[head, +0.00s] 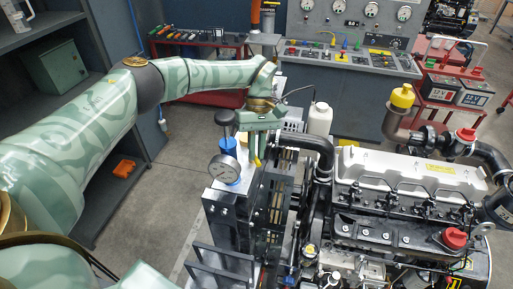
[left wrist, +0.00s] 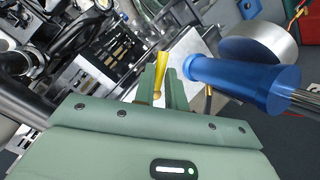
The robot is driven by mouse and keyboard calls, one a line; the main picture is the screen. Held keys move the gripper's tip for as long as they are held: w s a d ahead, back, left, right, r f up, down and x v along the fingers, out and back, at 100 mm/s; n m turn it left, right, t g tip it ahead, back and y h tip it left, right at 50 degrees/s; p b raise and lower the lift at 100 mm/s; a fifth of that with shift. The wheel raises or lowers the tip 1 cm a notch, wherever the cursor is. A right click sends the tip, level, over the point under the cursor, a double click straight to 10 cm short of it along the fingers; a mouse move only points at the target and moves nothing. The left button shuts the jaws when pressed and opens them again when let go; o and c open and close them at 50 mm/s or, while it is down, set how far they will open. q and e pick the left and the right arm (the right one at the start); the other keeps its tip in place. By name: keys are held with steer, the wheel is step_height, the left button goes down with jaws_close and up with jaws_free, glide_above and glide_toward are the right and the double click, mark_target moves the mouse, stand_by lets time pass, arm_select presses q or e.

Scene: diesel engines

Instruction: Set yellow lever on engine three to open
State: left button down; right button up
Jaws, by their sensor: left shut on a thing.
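The yellow lever (head: 257,162) shows as a small tip just below my left gripper (head: 254,145) in the head view, at the left end of the engine (head: 405,235). In the left wrist view the yellow lever (left wrist: 160,72) stands between the two green fingers of my left gripper (left wrist: 163,88), which is shut on it. The fingers hide part of the lever. In the head view the gripper hides the lever's upper part. I cannot read an engine number or an open mark. My right gripper is not in view.
The blue cylinder (left wrist: 243,82) is close to the fingers in the left wrist view. A black hose (head: 312,142) runs to the right. Open floor lies left of the engine.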

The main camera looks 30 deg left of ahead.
arm_select(q)
steer(key=shift+r, duration=0.15)
steer(key=c, duration=1.5)
jaws_free()
steer(key=shift+o, duration=0.2)
steer(key=shift+w+a+r, duration=0.1)
steer(key=shift+w+r, duration=0.05)
steer(key=shift+w, duration=0.05)
steer(key=b+v, duration=0.2)
steer(key=v, duration=0.9)
steer(key=shift+r, duration=0.25)
